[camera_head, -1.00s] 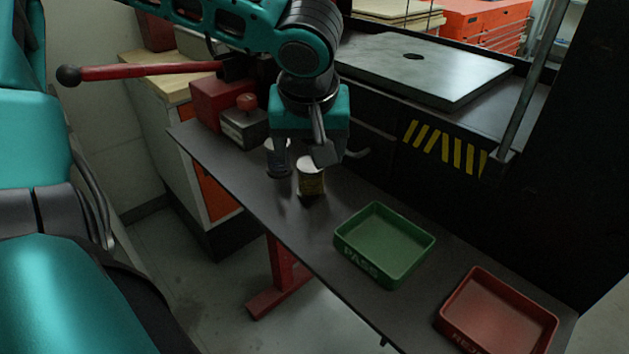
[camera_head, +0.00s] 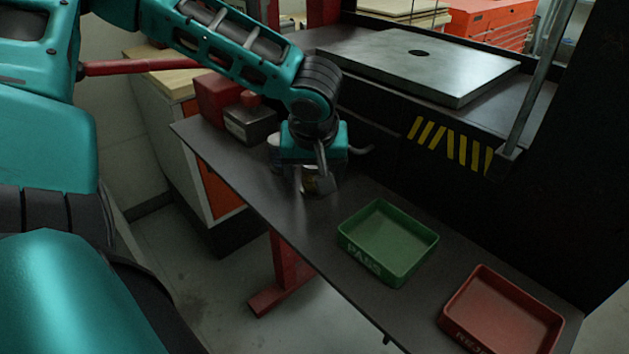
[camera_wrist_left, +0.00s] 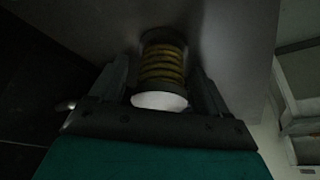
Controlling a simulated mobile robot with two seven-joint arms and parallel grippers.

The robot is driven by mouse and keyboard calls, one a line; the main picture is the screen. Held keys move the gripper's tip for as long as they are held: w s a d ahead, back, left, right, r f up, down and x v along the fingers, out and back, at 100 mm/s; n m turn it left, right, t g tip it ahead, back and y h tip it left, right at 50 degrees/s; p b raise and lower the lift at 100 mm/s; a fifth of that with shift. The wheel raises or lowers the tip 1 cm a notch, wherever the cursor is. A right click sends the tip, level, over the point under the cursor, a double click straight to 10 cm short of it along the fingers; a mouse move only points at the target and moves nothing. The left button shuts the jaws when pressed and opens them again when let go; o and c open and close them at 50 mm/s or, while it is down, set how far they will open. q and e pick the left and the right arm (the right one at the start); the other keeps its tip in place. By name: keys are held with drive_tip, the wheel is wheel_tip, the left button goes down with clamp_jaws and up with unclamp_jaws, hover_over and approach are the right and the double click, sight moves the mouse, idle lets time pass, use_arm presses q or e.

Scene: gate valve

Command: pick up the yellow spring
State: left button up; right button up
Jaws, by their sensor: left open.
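The yellow spring (camera_wrist_left: 162,66) stands on the dark bench, with a pale round top; in the left wrist view it sits between the two fingers of my left gripper (camera_wrist_left: 165,82). The fingers are open, one on each side of the spring, with a gap visible at least on the right. In the head view my left gripper (camera_head: 318,182) is lowered over the spring (camera_head: 309,185), which is mostly hidden behind a finger. My right gripper is not in view.
A green tray (camera_head: 347,243) and a red tray (camera_head: 449,318) stand on the bench right of the spring. A grey and red block (camera_head: 250,126) is behind left. A press plate (camera_head: 440,75) is behind right. The bench's front edge is close.

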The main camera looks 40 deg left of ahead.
use_arm(q)
drive_tip(key=c, duration=1.3)
drive_tip(key=shift+r, duration=0.15)
